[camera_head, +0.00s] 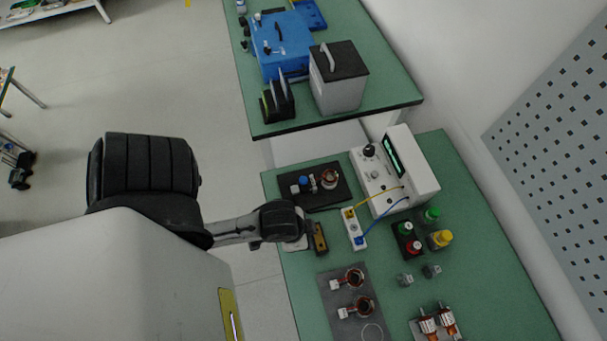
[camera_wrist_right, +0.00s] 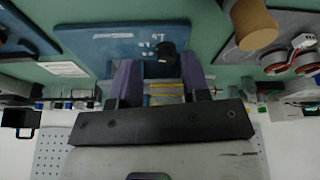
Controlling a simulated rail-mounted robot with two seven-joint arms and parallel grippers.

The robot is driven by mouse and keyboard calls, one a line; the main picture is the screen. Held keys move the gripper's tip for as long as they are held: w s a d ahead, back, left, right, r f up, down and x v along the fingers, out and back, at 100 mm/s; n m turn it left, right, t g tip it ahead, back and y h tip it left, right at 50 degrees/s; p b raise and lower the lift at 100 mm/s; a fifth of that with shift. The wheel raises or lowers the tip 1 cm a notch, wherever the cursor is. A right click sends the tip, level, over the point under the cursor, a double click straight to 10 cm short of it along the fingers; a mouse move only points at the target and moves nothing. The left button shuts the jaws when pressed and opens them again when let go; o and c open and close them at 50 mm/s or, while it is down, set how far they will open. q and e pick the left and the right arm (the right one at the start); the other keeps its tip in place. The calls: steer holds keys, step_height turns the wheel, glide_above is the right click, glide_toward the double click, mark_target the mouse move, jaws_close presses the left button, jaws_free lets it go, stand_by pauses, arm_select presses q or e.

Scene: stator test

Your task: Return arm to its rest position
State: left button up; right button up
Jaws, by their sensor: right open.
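One arm of mine comes in from the left in the head view, and its dark gripper, my left one (camera_head: 303,233), reaches over the near edge of the green bench (camera_head: 300,290). Its fingers are too small and covered to tell if they are open or shut. My right gripper (camera_wrist_right: 158,84) shows only in the right wrist view. Its two dark fingers stand apart with nothing held between them. A blue board (camera_wrist_right: 110,50) with white markings and a black knob lies beyond the fingers. I cannot make out the right arm in the head view.
A white meter (camera_head: 402,172) stands on the bench beside a dark plate (camera_head: 320,187) and coloured terminals (camera_head: 432,215). A grey plate (camera_head: 335,315) carries copper-wound stators. A grey box (camera_head: 338,85) and blue case (camera_head: 280,45) stand on the farther bench. Open floor lies left.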

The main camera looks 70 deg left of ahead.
steer(key=shift+r, duration=0.1)
arm_select(q)
step_height(320, 180, up, 26)
steer(key=p, duration=2.6)
arm_select(e)
step_height(320, 180, up, 26)
